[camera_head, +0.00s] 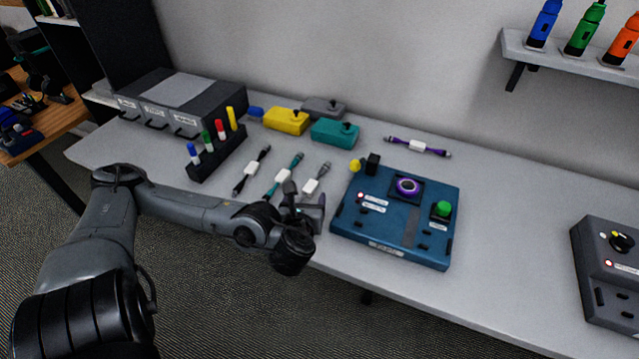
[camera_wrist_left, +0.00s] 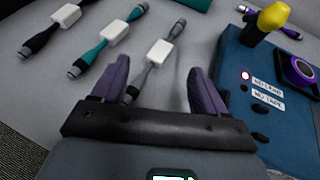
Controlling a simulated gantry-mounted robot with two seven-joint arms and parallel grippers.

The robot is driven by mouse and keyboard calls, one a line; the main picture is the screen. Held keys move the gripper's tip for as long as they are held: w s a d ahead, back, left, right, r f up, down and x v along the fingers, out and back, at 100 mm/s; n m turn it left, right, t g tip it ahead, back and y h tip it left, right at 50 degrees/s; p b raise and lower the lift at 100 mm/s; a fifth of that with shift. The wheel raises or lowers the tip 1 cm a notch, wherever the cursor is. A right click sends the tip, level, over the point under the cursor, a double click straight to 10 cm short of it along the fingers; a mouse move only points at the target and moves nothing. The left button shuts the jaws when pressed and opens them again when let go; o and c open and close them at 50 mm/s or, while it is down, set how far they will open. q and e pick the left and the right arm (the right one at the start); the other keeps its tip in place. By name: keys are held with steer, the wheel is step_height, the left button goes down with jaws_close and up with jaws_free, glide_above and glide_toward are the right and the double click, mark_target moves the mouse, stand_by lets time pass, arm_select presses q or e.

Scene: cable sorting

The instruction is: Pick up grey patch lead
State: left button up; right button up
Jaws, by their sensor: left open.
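The grey patch lead (camera_head: 318,179) lies on the table, the rightmost of three leads in a row, with a white label block in its middle. It also shows in the left wrist view (camera_wrist_left: 157,53), where its near end lies by the left finger. My left gripper (camera_head: 306,199) is open above the table at the near end of the grey lead. In the left wrist view its purple fingers (camera_wrist_left: 165,85) are apart, with nothing gripped between them. My right gripper does not show.
A teal lead (camera_head: 289,175) and a black lead (camera_head: 252,168) lie left of the grey one. A blue panel box (camera_head: 396,245) with a yellow knob stands close on the right. A marker rack (camera_head: 217,162) and coloured boxes (camera_head: 287,120) stand behind.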

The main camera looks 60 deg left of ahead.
mark_target(310, 186)
arm_select(q)
steer(key=shift+w+a+f+b, duration=0.15)
steer(key=shift+w+a+f, duration=0.15)
steer(key=shift+a, duration=0.3)
steer(key=shift+w+a+f+b, duration=0.15)
steer(key=shift+a+f, duration=0.25)
steer(key=shift+a, duration=0.15)
steer(key=shift+w+a+f, duration=0.15)
steer(key=shift+w+a, duration=0.05)
steer(key=shift+w, duration=0.2)
steer(key=b+x, duration=0.1)
steer(key=x, duration=0.1)
steer(key=b+x, duration=0.1)
steer(key=shift+w+a+f, duration=0.15)
steer(key=shift+w+f, duration=0.15)
steer(key=shift+f, duration=0.1)
steer(key=shift+w+a+b, duration=0.35)
steer(key=shift+a, duration=0.05)
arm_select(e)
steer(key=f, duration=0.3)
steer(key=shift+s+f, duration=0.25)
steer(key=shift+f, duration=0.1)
arm_select(q)
steer(key=shift+c, duration=0.3)
steer(key=c, duration=1.1)
